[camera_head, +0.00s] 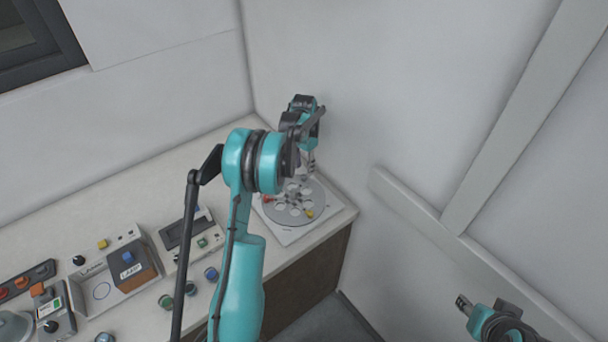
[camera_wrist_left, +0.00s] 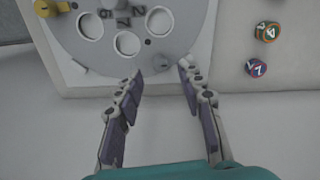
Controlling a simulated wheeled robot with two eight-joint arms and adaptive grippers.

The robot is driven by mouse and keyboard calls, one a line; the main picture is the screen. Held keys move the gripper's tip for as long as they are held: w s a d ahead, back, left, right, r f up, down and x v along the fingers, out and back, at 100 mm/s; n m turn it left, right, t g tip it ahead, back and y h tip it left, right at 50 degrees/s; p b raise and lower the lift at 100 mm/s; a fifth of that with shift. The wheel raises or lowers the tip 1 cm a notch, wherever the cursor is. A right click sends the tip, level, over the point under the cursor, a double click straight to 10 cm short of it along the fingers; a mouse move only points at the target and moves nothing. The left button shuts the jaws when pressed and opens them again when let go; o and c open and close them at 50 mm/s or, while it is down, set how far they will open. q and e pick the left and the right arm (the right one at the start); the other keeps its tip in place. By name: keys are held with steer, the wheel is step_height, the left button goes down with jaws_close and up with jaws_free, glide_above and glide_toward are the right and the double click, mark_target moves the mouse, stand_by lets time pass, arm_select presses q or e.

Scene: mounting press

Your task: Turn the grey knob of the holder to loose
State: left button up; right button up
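The holder is a round grey disc with several pale round recesses on a white square plate (camera_head: 288,236). It stands at the counter's right end, and the wrist view shows its grey disc (camera_wrist_left: 72,38). A yellow knob (camera_head: 309,213) and a red part (camera_head: 268,199) sit on the rim. A small grey piece (camera_wrist_left: 78,66) shows near the rim; I cannot tell whether it is the grey knob. My left gripper (camera_wrist_left: 162,71) is open and empty, its fingertips over the plate's edge. My right gripper (camera_head: 464,304) is far from the holder, at lower right; its opening is unclear.
Several small round pieces (camera_wrist_left: 267,31) lie beside the plate. Walls close off the back and right.

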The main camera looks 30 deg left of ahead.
mark_target(304, 175)
arm_select(q)
step_height(304, 175, down, 4)
steer(key=shift+f+b, duration=0.15)
steer(key=shift+b, duration=0.2)
jaws_close()
steer(key=n, duration=0.3)
steer(key=shift+n+b, duration=0.45)
steer(key=shift+n, duration=1.05)
